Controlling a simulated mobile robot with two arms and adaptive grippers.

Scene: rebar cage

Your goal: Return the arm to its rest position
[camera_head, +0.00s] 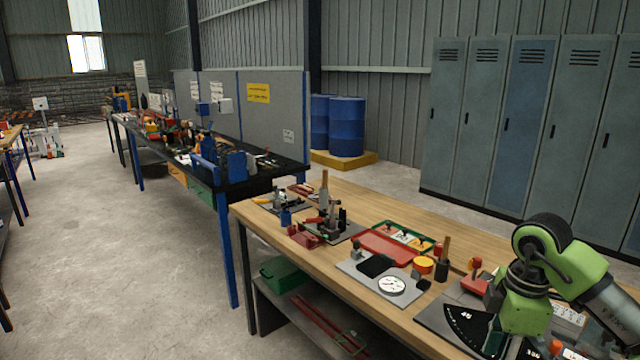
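One of my arms, green and black (528,300), shows at the lower right, bent over the right end of the wooden workbench (470,240). It covers part of the tools there, and no gripper fingers can be made out on it. My other arm is not in view. Neither gripper can be seen, so what they hold is not shown.
Under the arm lies a black angle plate (470,322). A grey board with a white dial (391,285), a red tray (385,248) and a small vise (312,235) stand on the bench. Grey lockers (482,130) stand behind. The concrete floor (120,240) at left is clear.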

